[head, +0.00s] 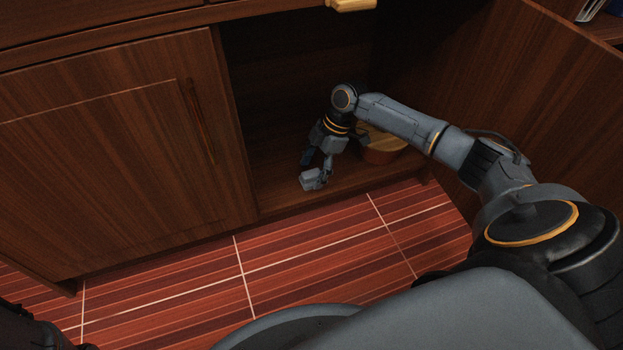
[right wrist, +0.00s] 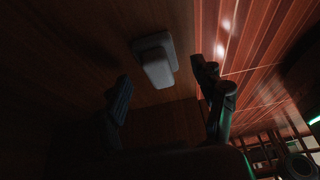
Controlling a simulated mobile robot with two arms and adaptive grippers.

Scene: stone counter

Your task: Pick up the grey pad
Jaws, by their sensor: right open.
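The grey pad (head: 311,180) is a small light-grey block near the front edge of the open cabinet's floor. In the right wrist view the pad (right wrist: 155,60) lies ahead of the fingers, roughly between their lines, with a smaller raised block on it. My right gripper (head: 318,165) reaches down into the cabinet just above the pad. In the right wrist view this gripper (right wrist: 168,90) has its two dark fingers wide apart, with nothing held between them. I cannot tell whether a finger touches the pad. My left gripper does not show.
A round brown and yellowish container (head: 385,155) stands behind my right forearm inside the cabinet. A closed door (head: 120,150) is at the left and an open door panel (head: 500,90) at the right. A yellowish object (head: 350,5) shows at the top. The red striped floor (head: 290,260) is clear.

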